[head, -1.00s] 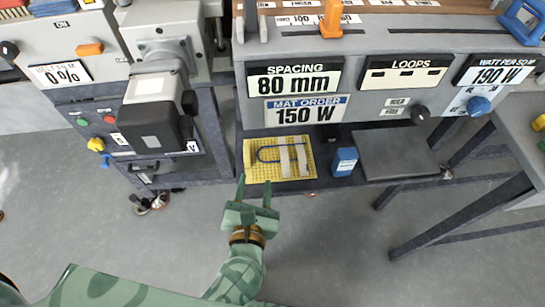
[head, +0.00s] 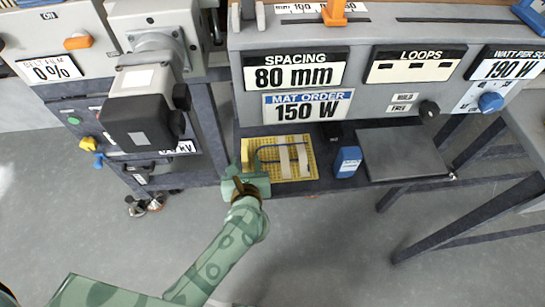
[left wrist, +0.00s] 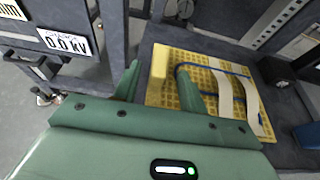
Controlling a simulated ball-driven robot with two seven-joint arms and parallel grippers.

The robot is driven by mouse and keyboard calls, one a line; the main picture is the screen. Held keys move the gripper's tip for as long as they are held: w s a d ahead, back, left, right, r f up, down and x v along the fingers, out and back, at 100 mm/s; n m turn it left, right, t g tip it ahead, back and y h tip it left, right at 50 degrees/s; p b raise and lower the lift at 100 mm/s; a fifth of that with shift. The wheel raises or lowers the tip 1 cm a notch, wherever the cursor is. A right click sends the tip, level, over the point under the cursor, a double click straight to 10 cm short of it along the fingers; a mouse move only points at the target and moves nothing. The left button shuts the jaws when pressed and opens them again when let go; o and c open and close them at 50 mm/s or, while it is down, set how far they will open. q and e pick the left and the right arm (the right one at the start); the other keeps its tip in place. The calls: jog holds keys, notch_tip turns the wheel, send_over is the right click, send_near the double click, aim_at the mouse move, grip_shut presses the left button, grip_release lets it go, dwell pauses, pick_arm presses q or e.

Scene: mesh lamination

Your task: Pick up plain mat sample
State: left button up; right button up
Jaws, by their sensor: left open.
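The mat sample is a yellow gridded mat (head: 264,169) with a blue cable loop and pale strips across it. It lies on the low dark shelf under the panel in the head view. My left gripper (head: 243,170) is at the mat's left front edge, with its fingers partly hidden by its own body. In the left wrist view the mat (left wrist: 178,59) lies ahead and to the right. There my left gripper (left wrist: 160,85) is open, one finger left of the mat and the other over its near left part. I cannot tell whether they touch. My right gripper is not seen.
A blue block (head: 347,161) and a flat dark plate (head: 403,153) sit right of the mat on the shelf (head: 315,186). A grey machine (head: 147,105) stands left, close to my left gripper. The panel with the order signs (head: 307,105) overhangs the shelf.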

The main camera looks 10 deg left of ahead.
pick_arm(q)
jog(key=b+x, duration=0.1)
jog(key=x, duration=0.2)
jog(key=shift+w+a, duration=0.2)
jog(key=shift+w, duration=0.15)
grip_shut()
jog(key=shift+r, duration=0.1)
